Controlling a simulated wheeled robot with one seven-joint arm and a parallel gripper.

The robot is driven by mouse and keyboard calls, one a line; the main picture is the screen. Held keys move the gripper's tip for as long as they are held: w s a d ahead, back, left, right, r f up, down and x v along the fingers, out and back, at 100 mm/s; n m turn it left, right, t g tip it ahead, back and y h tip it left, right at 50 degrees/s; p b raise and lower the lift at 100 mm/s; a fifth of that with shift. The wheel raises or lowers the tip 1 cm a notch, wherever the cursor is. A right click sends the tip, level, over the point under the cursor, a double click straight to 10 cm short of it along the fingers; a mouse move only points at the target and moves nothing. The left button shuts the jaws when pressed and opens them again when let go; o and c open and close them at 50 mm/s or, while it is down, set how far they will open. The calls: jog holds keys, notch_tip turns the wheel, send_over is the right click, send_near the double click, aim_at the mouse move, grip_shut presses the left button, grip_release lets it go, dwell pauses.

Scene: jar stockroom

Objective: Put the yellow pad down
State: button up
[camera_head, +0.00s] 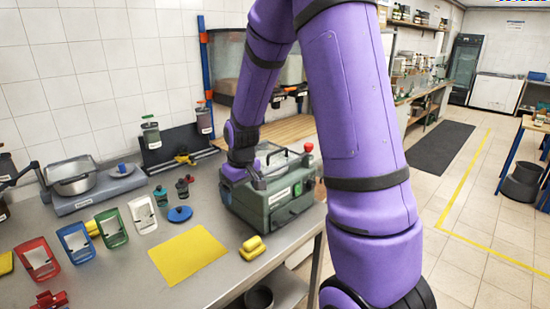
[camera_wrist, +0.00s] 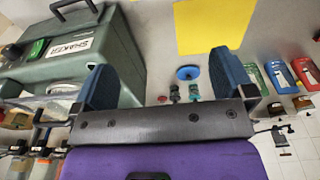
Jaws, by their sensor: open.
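The yellow pad (camera_head: 188,253) lies flat on the grey metal bench, left of the green shaker box. It also shows at the top of the wrist view (camera_wrist: 212,25), cut off by the frame edge. My gripper (camera_wrist: 165,85) has its two blue fingers spread wide with nothing between them. The gripper is beside the shaker, apart from the pad. In the head view the fingers cannot be made out clearly.
The green shaker (camera_head: 275,200), with a handle and red knob, stands close to my gripper. A small yellow block (camera_head: 253,247) lies between pad and shaker. A blue disc (camera_head: 180,214), small bottles and coloured frames (camera_head: 75,242) stand left and behind. The bench's front edge is near.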

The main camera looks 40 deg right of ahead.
jog(key=s+a+r+t, duration=0.1)
jog(key=s+a+r, duration=0.25)
jog(key=r, duration=0.55)
jog(key=s+a+r+t, duration=0.1)
jog(key=s+a+r, duration=0.1)
jog(key=s+r, duration=0.4)
jog(key=s+a+r+t, duration=0.1)
jog(key=s+a+r, duration=0.2)
jog(key=s+r, duration=0.4)
jog(key=s, duration=0.8)
jog(key=shift+s+a+r+t, duration=0.15)
jog(key=shift+a+r+t, duration=0.15)
jog(key=shift+a+t, duration=0.1)
